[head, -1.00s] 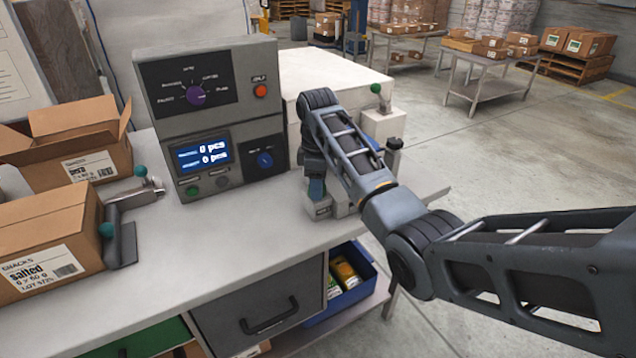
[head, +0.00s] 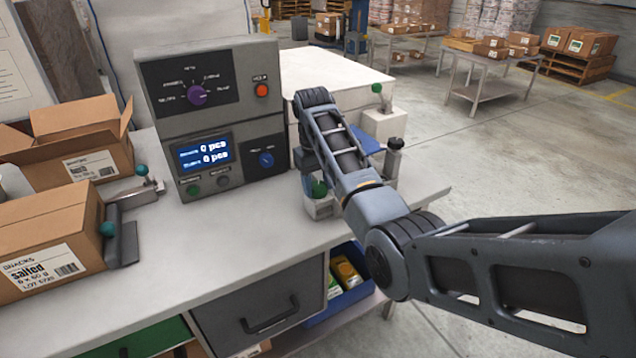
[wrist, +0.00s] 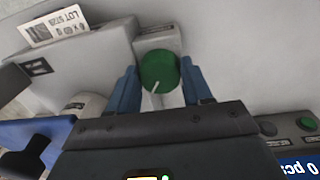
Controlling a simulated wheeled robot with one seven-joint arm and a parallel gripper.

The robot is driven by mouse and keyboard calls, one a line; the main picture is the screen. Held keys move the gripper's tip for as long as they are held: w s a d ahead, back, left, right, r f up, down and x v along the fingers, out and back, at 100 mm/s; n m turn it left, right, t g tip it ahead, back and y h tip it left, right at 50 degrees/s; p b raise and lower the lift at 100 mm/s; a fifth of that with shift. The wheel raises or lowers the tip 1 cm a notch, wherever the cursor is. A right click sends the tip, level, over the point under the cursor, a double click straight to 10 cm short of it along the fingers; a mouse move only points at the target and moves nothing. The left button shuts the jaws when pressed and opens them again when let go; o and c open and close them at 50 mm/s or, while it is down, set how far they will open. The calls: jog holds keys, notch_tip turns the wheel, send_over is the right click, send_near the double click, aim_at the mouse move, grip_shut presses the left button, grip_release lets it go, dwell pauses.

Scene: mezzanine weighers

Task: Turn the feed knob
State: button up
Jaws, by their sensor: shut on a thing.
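No label naming this knob is readable.
The grey control unit (head: 210,60) stands left of my gripper, with a purple selector (head: 197,95), a blue knob (head: 266,160) and a display (head: 203,155) reading 0 pcs. Cartons (head: 50,230) are at the left. A black-topped post (head: 394,160) stands close right.

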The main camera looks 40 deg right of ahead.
aim_at(315, 185)
jog(key=m, duration=0.4)
jog(key=shift+w+m, duration=0.1)
jog(key=shift+m, duration=2.6)
jog(key=o, duration=1)
jog(key=shift+o, duration=0.2)
jog(key=r, duration=0.6)
jog(key=shift+w+a+b, duration=0.1)
jog(key=shift+w+b, duration=0.15)
jog(key=shift+b, duration=0.05)
jog(key=shift+r+p, duration=0.3)
jog(key=shift+r, duration=0.6)
